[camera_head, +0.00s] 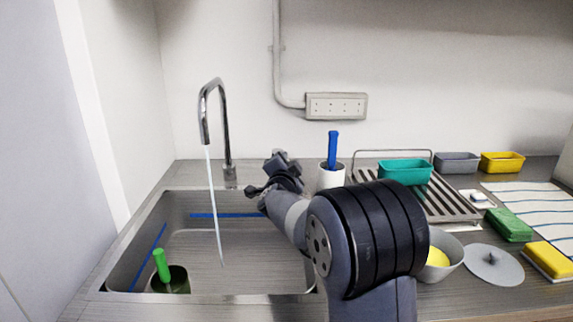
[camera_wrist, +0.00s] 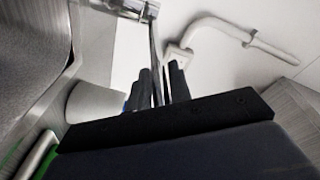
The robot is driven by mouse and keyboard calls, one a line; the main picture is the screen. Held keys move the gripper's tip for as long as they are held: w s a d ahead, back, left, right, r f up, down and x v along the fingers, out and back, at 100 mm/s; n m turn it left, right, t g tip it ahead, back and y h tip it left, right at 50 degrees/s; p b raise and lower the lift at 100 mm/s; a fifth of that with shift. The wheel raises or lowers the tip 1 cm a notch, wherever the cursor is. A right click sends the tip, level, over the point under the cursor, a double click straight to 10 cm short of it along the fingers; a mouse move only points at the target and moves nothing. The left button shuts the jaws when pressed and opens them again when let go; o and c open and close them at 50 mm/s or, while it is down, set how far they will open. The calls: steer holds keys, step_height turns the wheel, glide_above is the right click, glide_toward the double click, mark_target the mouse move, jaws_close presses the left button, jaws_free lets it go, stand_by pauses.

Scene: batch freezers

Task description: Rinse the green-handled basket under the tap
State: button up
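The green-handled basket (camera_head: 178,283) stands in the front left of the sink, its green handle (camera_head: 160,263) sticking up with a slight tilt. The basket's body is small and dark, and its contents are hard to make out. The tap (camera_head: 227,135) runs, and a thin water stream (camera_head: 213,205) falls into the sink to the right of the basket, apart from it. My gripper (camera_head: 268,180) is over the back right of the sink, well away from the basket. In the wrist view its two fingers (camera_wrist: 162,88) stand apart with a gap and no held object visible.
The sink (camera_head: 265,280) has blue lines on its walls. To the right are a rack (camera_head: 455,208) with a teal tub (camera_head: 405,172), a bowl (camera_head: 447,250), a lid (camera_head: 494,265) and sponges (camera_head: 510,225).

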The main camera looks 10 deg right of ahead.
steer(key=o, duration=0.3)
steer(key=shift+o, duration=0.2)
steer(key=v, duration=1)
steer(key=shift+s+a, duration=0.15)
steer(key=shift+s, duration=0.25)
steer(key=shift+w, duration=0.1)
steer(key=x, duration=1)
steer(key=shift+w, duration=0.2)
steer(key=shift+w+r+p, duration=0.1)
steer(key=shift+w+p, duration=0.1)
steer(key=shift+p, duration=0.1)
steer(key=shift+a+h+p, duration=0.15)
steer(key=shift+h+p, duration=0.15)
steer(key=shift+m, duration=0.3)
